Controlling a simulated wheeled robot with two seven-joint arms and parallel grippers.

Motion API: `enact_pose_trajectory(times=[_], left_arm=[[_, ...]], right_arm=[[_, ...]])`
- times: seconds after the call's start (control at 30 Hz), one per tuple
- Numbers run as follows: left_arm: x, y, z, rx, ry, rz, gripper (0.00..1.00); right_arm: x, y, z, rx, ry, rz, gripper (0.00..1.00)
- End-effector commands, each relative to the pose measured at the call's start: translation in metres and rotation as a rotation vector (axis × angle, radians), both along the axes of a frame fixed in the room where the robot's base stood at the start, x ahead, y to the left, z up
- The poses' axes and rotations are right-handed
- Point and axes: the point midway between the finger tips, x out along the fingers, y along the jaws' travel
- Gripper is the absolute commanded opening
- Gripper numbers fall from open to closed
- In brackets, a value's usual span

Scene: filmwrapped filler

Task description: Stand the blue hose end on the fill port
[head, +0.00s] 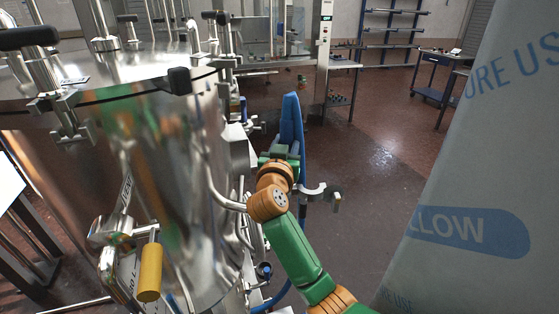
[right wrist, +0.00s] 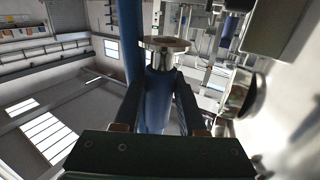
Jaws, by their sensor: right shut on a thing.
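My right gripper (head: 280,150) is at the right side of the steel vessel, at the far end of my green and orange arm. In the right wrist view its two dark fingers (right wrist: 160,105) are shut on the blue hose end (right wrist: 157,112). The hose end carries a bright metal ferrule with a round flange (right wrist: 165,43), which sticks out beyond the fingertips. In the head view the blue hose (head: 291,112) rises above the gripper and also runs down behind my arm. I cannot clearly pick out the fill port. My left gripper is not in view.
The shiny steel vessel (head: 170,190) with pipes and clamps fills the left. A yellow handle (head: 150,272) hangs on its front. A curved metal bracket (head: 320,191) stands right of my wrist. A printed film-wrapped stack (head: 470,180) blocks the right. Open floor (head: 375,165) lies between.

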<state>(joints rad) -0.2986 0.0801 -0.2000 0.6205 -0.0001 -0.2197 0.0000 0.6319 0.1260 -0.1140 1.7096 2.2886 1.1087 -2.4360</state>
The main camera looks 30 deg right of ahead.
Motion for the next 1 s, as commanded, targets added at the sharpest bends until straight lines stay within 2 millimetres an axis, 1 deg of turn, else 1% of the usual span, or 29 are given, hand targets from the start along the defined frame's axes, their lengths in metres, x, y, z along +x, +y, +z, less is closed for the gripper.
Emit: enact_pose_trajectory(times=[0.03, 0.1, 0.47, 1.0], left_arm=[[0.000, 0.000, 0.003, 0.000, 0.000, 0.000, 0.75], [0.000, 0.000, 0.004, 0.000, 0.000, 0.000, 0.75], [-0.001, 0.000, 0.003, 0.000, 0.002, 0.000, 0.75], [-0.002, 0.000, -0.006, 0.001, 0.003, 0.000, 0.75]], right_arm=[[0.001, -0.002, 0.006, -0.001, -0.002, -0.001, 0.00], [0.002, -0.004, 0.007, -0.001, -0.002, -0.001, 0.00], [0.002, -0.003, 0.006, 0.002, -0.001, -0.001, 0.00], [0.001, -0.003, -0.033, 0.001, 0.001, 0.000, 0.00]])
